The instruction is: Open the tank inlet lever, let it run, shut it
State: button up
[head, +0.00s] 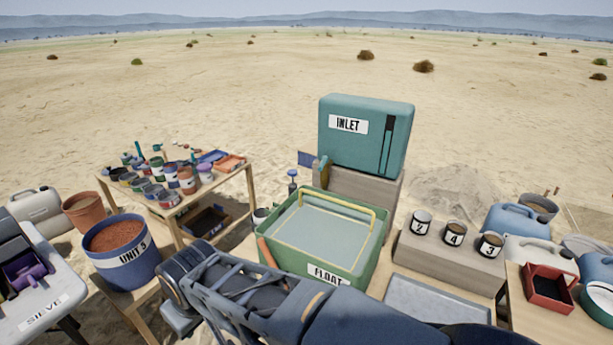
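The teal inlet tank (366,138), labelled INLET, stands on a grey-brown block behind the green FLOAT tub (363,262). A dark vertical slot marks its front. At its lower left are a small ochre fitting (323,172) and a blue flat piece (307,159); which of them is the inlet lever, and whether it is open or shut, I cannot tell. The FLOAT tub holds a flat pale grey-green surface inside a yellow frame. No running stream shows. My dark arm crosses the bottom foreground, in front of the tub. No gripper fingers can be made out.
Cups numbered 2, 4 and 3 (455,234) stand on a block right of the tub, near a grey tray (437,302). A wooden table (235,185) with several paint pots is at left, behind the blue UNIT 5 bucket (124,262). Open sand lies beyond.

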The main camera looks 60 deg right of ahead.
aim_at(324, 158)
jog(key=k, duration=0.7)
jog(key=z, duration=0.7)
jog(key=i, duration=0.5)
jog(key=z, duration=0.05)
